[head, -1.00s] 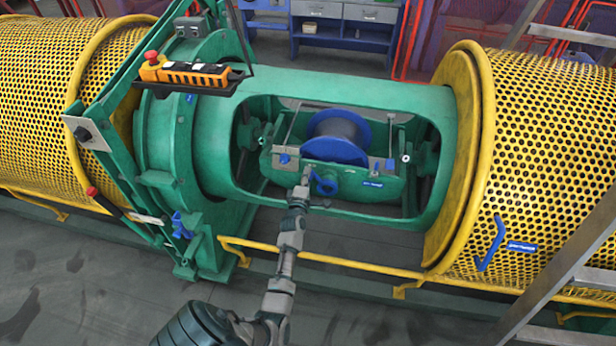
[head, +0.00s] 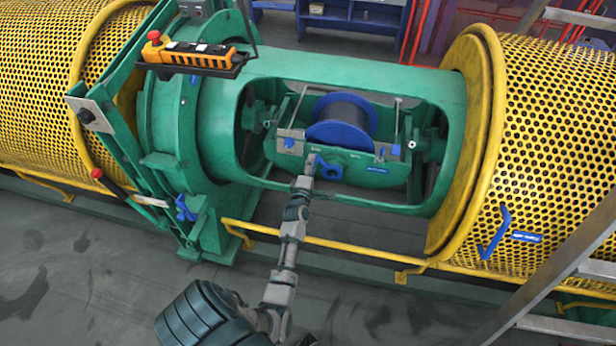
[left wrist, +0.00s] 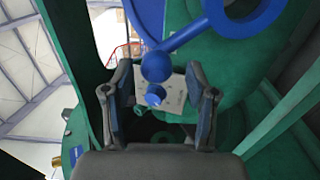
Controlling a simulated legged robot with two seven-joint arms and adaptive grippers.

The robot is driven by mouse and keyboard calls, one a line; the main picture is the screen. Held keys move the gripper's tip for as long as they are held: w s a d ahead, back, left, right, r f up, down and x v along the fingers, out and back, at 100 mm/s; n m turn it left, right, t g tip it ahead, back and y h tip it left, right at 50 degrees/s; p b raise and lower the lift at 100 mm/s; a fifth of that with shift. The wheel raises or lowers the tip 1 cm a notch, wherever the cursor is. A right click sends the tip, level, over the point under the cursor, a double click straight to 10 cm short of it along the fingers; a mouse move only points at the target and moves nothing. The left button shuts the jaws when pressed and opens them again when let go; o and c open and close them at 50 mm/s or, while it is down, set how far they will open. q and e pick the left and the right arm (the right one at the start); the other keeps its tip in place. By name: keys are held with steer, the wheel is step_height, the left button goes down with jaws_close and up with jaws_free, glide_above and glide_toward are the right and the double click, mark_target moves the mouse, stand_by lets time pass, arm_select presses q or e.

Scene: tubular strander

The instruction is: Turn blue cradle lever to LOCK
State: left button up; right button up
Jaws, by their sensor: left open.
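The blue cradle lever (head: 331,173) is on the front of the green cradle (head: 356,171), below the blue-flanged spool (head: 342,122). In the left wrist view the lever's ring-shaped hub (left wrist: 243,17) is at the top right, and its arm slants down left to a round knob (left wrist: 156,67). My left gripper (head: 311,163) is at the lever's left end. In the left wrist view my left gripper (left wrist: 158,82) is open, with the knob between or just beyond its fingertips; contact cannot be told. The LOCK marking is not readable. My right gripper is not in view.
A smaller blue knob on a pale plate (left wrist: 172,95) shows behind the fingers. The green tube frame (head: 350,72) surrounds the cradle opening. A yellow rail (head: 330,243) runs in front. Yellow perforated guards stand on both sides.

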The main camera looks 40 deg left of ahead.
arm_select(q)
steer(key=v, duration=0.9)
steer(key=shift+s, duration=0.25)
steer(key=shift+f, duration=0.1)
